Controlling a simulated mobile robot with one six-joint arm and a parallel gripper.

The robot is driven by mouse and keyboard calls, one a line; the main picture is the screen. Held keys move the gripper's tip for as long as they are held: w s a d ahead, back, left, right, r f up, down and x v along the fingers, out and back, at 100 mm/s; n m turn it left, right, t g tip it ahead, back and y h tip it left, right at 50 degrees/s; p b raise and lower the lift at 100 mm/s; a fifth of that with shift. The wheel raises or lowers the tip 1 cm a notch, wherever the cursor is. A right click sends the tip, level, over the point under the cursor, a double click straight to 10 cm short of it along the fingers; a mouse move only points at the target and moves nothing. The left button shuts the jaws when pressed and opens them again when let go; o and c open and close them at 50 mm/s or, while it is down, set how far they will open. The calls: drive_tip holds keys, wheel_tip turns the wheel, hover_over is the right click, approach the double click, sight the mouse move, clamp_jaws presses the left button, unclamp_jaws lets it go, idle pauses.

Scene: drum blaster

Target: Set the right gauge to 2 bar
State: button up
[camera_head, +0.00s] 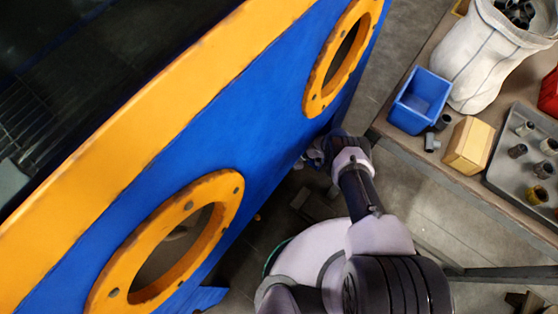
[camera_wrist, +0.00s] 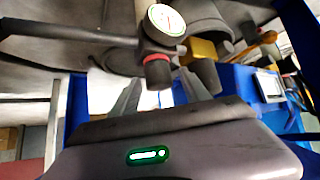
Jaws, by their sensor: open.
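A round white gauge (camera_wrist: 166,22) with a thin red mark shows at the top of the wrist view. Its reading is too small to tell, and no second gauge is visible. Below it is a dark regulator knob (camera_wrist: 158,74) with a red ring. My gripper (camera_wrist: 160,88) is open, its two fingers pointing towards the knob, one on each side in the picture. I cannot tell whether they touch it. In the head view my gripper (camera_head: 314,156) is beside the lower edge of the blue cabinet, partly hidden by my wrist; the gauge is not visible there.
The blue cabinet (camera_head: 255,125) with orange ring ports (camera_head: 225,190) stands close on the left. A workbench (camera_head: 405,145) at right holds a blue bin (camera_head: 420,100), a yellow box (camera_head: 468,145) and a white sack (camera_head: 490,55). A dark hose (camera_wrist: 65,30) runs left from the gauge fitting.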

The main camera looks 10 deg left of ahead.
drive_tip(key=r+p, duration=0.2)
drive_tip(key=r, duration=0.1)
drive_tip(key=s+r+p, duration=0.1)
drive_tip(key=shift+d+r, duration=0.15)
drive_tip(key=shift+d, duration=0.15)
drive_tip(key=s+d+p, duration=0.6)
drive_tip(key=s+d, duration=0.1)
drive_tip(key=s, duration=0.5)
drive_tip(key=shift+s+d+r, duration=0.3)
drive_tip(key=shift+s+d, duration=0.05)
drive_tip(key=w+d+r+m+t+p, duration=0.25)
drive_tip(key=w+r+m+t, duration=0.25)
drive_tip(key=w+r+m, duration=0.25)
drive_tip(key=shift+h, duration=0.3)
drive_tip(key=b+x, duration=0.2)
drive_tip(key=x, duration=0.3)
drive_tip(key=b+x, duration=0.3)
drive_tip(key=x, duration=0.3)
drive_tip(key=w+b+x, duration=0.1)
drive_tip(key=b+x, duration=0.2)
drive_tip(key=x, duration=0.3)
drive_tip(key=shift+d, duration=0.3)
drive_tip(key=shift+w+a+f, duration=0.15)
drive_tip(key=shift+w+a, duration=0.05)
drive_tip(key=shift+a, duration=0.15)
